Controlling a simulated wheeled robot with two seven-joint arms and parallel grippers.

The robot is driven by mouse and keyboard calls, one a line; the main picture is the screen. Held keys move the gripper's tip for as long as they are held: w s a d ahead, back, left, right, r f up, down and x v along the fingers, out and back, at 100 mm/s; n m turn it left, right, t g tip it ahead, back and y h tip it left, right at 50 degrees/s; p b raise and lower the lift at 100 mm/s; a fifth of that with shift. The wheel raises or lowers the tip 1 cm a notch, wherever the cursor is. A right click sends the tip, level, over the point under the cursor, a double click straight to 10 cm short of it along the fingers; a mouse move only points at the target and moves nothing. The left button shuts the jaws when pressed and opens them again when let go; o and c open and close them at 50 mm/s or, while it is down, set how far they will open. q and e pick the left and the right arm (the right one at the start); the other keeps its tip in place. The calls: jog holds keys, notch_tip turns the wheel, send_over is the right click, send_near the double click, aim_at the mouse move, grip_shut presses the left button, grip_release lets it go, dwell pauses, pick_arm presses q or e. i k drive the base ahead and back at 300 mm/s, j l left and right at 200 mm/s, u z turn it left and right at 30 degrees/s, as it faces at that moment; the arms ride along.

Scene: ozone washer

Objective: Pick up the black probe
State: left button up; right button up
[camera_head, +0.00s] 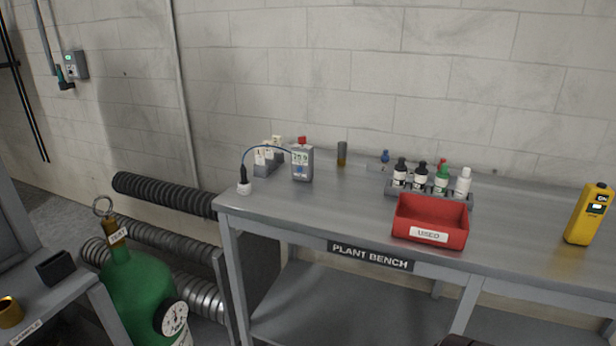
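The black probe (243,175) stands upright at the left end of the plant bench (330,215), its lower end in a small white holder or cap (244,188). A thin dark blue cable (262,147) arches from its top to a grey meter (302,165) with a lit display. Neither of my grippers shows in the head view. A small dark shape at the bottom edge, right of centre, may be part of my own arm; I cannot tell.
A red bin marked USED (430,222) sits at the bench's front edge, before a rack of bottles (428,193). A yellow handheld device (590,214) stands at right. A green gas cylinder (140,290) stands left of the bench. The bench front between probe and bin is clear.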

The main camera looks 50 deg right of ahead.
aim_at(244, 179)
jog(key=z, duration=1.2)
jog(key=i+l+u, duration=0.3)
jog(key=i+l, duration=0.25)
jog(key=i+l+u, duration=0.35)
jog(key=i+l, duration=0.2)
jog(key=l, duration=0.2)
